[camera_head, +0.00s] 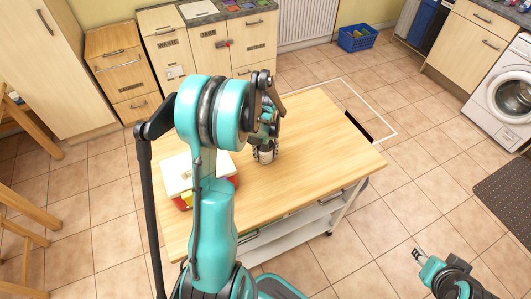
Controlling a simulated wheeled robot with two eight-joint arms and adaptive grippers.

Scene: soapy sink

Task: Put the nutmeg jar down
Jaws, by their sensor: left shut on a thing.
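My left gripper (266,146) reaches down over the wooden table top. It is shut on a small pale jar (266,157), taken to be the nutmeg jar. The jar looks upright, at or just above the table; I cannot tell whether it touches. The fingers hide its upper part, and its label is too small to read. My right gripper (418,255) is low at the lower right, away from the table, with no object seen in it; its finger gap is too small to judge.
The wooden table (325,150) is clear right of the jar. A white-topped box with red and yellow sides (178,172) stands on its left, partly behind my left arm. A blue crate (357,38) and a washing machine (505,95) stand farther off.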

